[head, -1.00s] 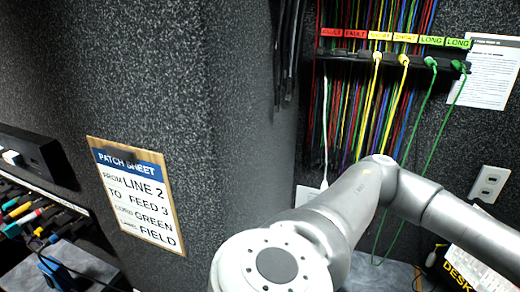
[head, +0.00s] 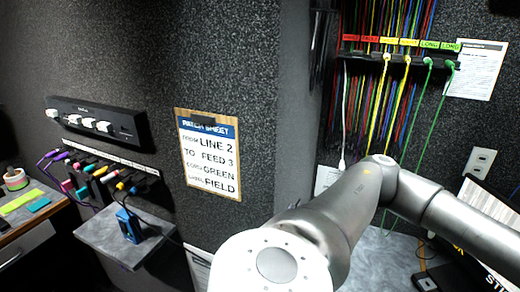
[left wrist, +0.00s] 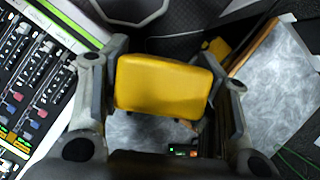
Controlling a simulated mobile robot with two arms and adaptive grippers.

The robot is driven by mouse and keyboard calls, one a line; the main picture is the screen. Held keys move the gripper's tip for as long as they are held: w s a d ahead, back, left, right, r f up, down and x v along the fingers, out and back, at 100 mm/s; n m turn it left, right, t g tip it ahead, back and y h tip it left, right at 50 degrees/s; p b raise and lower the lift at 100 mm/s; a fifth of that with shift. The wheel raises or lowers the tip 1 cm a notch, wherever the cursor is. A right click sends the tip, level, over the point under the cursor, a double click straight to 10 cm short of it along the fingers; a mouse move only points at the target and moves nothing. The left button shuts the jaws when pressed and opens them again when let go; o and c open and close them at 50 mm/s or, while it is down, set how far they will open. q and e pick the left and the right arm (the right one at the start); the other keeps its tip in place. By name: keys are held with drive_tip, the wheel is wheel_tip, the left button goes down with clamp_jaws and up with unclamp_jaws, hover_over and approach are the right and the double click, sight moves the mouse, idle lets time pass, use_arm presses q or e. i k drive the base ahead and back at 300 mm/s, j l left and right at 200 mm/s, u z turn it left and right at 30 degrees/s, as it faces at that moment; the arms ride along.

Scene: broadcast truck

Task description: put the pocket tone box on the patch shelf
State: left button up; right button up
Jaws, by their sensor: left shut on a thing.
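My left gripper (left wrist: 160,90) is shut on a yellow box with rounded edges, which I take for the pocket tone box (left wrist: 165,85). A finger lies at each side of it in the left wrist view. The head view shows neither this gripper nor the box; the arm runs out at the right edge. A small grey shelf, which looks like the patch shelf (head: 98,232), stands out from the wall at the left of the head view, below a row of coloured plugs. A blue device (head: 129,226) stands on it, with bare room to its left. My right gripper is not in view.
A black switch box (head: 100,122) and coloured plugs (head: 100,172) are above the shelf. A patch sheet (head: 210,155) hangs on the wall corner. Yellow and green cords hang from a rack (head: 400,58) at the right. The left wrist view shows a fader panel (left wrist: 35,75).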

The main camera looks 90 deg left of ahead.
sight(102, 239)
drive_tip(key=k+j+u, duration=0.1)
drive_tip(key=u, duration=0.3)
drive_tip(key=k+j+u, duration=0.1)
drive_tip(key=u, duration=0.3)
drive_tip(key=k+j+u, duration=0.1)
drive_tip(key=u, duration=0.3)
drive_tip(key=j+u, duration=0.25)
drive_tip(key=u, duration=0.2)
drive_tip(key=i+j+u, duration=0.1)
drive_tip(key=u, duration=0.35)
drive_tip(key=i+j+u, duration=0.1)
drive_tip(key=j+u, duration=0.2)
drive_tip(key=u, duration=0.15)
drive_tip(key=i+j+u, duration=0.1)
drive_tip(key=u, duration=0.3)
drive_tip(key=i+j+u, duration=0.15)
drive_tip(key=u, duration=0.3)
drive_tip(key=i+u, duration=0.15)
drive_tip(key=u, duration=0.3)
